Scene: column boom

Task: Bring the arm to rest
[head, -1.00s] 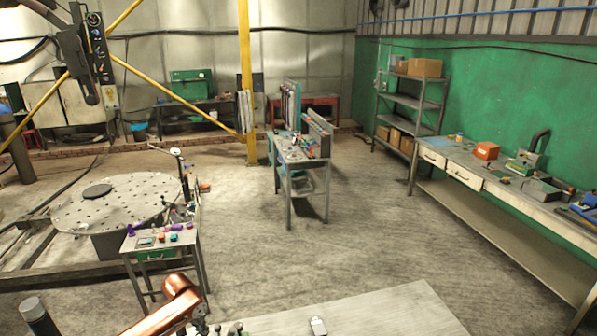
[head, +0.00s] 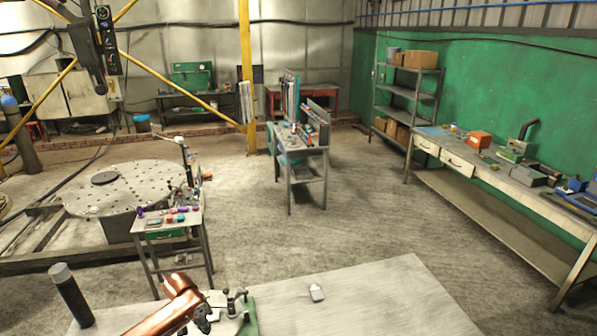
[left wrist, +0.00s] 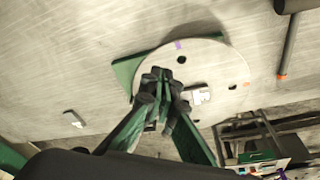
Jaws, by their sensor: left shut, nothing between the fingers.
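My left arm, copper-coloured, comes in at the bottom left of the head view. Its dark left gripper (head: 204,319) hangs low over the near edge of the pale surface in front of me. In the left wrist view the dark green fingers of this gripper (left wrist: 160,76) come together at the tips, shut and empty. Behind them there is a pale round disc (left wrist: 215,62) with dark holes and small coloured marks; I cannot tell the gap between them. My right gripper is in neither view.
On the pale surface (head: 370,290) lie a small whitish item (head: 316,292) and a clamp-like metal fixture (head: 236,300) beside the gripper. A dark post (head: 72,298) stands left of the arm. A small side table (head: 165,224) stands beyond. Open floor (head: 320,235) lies ahead.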

